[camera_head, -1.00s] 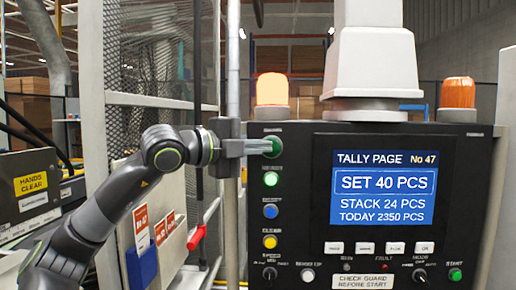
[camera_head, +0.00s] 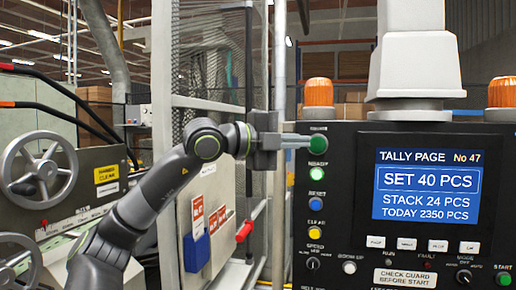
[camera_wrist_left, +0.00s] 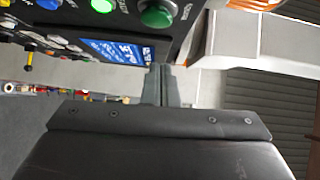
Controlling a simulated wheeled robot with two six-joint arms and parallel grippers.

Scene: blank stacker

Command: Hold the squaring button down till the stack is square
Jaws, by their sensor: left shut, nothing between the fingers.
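The control panel (camera_head: 340,200) has a large green button (camera_head: 319,140) at its top left, under a small label that I cannot read surely. My left gripper (camera_head: 302,142) is shut and empty, its fingertips at this button in the head view. In the left wrist view the shut fingers (camera_wrist_left: 160,78) point toward the green button (camera_wrist_left: 157,14), with a gap in the picture between them. I cannot tell whether they touch or press it. The screen (camera_head: 427,190) reads SET 40 PCS, STACK 24 PCS, TODAY 2350 PCS. The stack itself is not in view.
Below the green button are a lit green button (camera_head: 318,173), a blue button (camera_head: 316,202) and a yellow one (camera_head: 315,232). A metal pole (camera_head: 279,100) and a mesh guard (camera_head: 213,70) stand beside my arm.

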